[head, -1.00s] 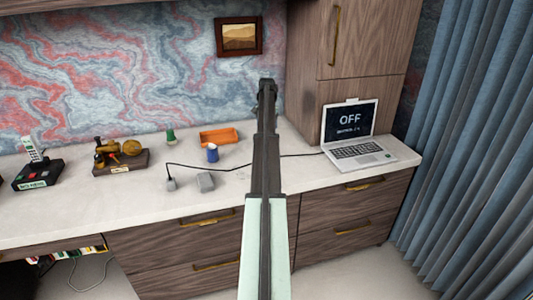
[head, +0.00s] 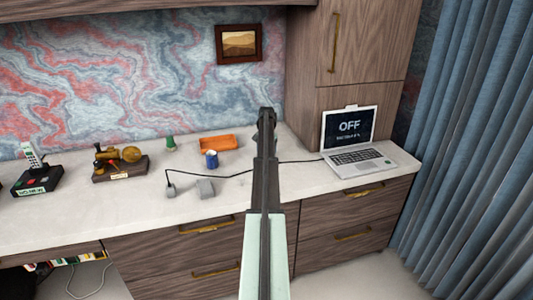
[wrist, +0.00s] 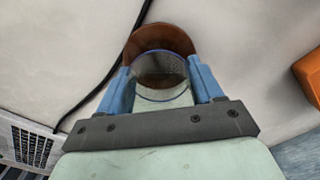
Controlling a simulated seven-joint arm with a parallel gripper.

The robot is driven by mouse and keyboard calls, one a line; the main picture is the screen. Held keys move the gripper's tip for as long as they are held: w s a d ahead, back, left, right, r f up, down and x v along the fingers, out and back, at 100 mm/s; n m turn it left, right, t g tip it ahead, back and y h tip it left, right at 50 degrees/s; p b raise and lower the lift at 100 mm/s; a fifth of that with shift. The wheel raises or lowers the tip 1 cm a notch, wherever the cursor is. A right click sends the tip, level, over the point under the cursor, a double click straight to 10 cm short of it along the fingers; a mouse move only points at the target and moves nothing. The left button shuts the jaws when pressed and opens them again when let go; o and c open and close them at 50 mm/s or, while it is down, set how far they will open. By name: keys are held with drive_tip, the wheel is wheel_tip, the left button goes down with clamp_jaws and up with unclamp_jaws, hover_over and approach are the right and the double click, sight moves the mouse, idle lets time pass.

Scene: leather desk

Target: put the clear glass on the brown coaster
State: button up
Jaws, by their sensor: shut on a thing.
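In the wrist view, my gripper (wrist: 160,70) has its two blue fingers closed on the sides of the clear glass (wrist: 160,92). I look down along the glass, and its rim and wall show between the fingers. The brown coaster (wrist: 158,37) lies beyond the glass, and its far part shows as a brown arc around it. The glass overlaps the coaster in this view. I cannot tell whether the glass touches it or is held above. In the head view my arm hides the glass and the coaster.
A laptop (head: 350,146) stands to the right on the desk (head: 225,203). A model (head: 120,163) stands farther left.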

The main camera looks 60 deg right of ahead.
drive_tip(key=shift+f, duration=0.1)
drive_tip(key=o, duration=1.1)
drive_tip(key=shift+o, duration=0.2)
wheel_tip(320, 180, up, 12)
